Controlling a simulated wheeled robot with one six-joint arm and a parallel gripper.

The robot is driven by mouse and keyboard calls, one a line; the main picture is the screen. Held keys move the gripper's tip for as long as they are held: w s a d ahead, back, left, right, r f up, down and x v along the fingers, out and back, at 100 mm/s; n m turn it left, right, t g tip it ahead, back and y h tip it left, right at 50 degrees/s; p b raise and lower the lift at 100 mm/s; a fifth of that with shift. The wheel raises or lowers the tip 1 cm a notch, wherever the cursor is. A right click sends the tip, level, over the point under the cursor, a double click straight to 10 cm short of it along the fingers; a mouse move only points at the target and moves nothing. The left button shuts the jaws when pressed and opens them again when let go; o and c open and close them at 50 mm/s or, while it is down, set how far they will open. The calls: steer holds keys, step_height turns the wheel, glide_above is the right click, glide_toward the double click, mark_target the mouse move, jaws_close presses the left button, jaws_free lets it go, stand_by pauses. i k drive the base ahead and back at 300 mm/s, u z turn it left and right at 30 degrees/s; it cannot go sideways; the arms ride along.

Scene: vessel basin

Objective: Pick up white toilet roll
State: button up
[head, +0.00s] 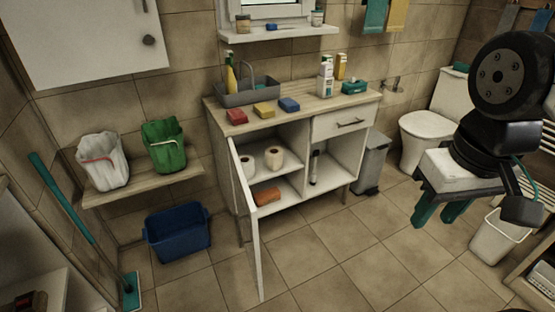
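Two toilet rolls stand on the upper shelf inside the open cabinet (296,190). The left one is the white toilet roll (248,165), partly behind the open door's edge. The right roll (275,159) looks slightly creamier and stands close beside it. My gripper (436,215) is at the right of the view, well to the right of the cabinet and apart from it. Its teal fingers point down with a gap between them, and nothing shows in it.
The cabinet door (246,215) swings out toward me at the left. An orange block (267,197) lies on the lower shelf, and a dark-topped bottle (314,168) stands right of the divider. A blue tub (177,232) is on the floor left. The floor before the cabinet is clear.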

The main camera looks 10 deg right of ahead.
mark_target(246, 167)
steer(key=z, duration=0.2)
steer(key=i, duration=1.35)
steer(key=u, duration=0.85)
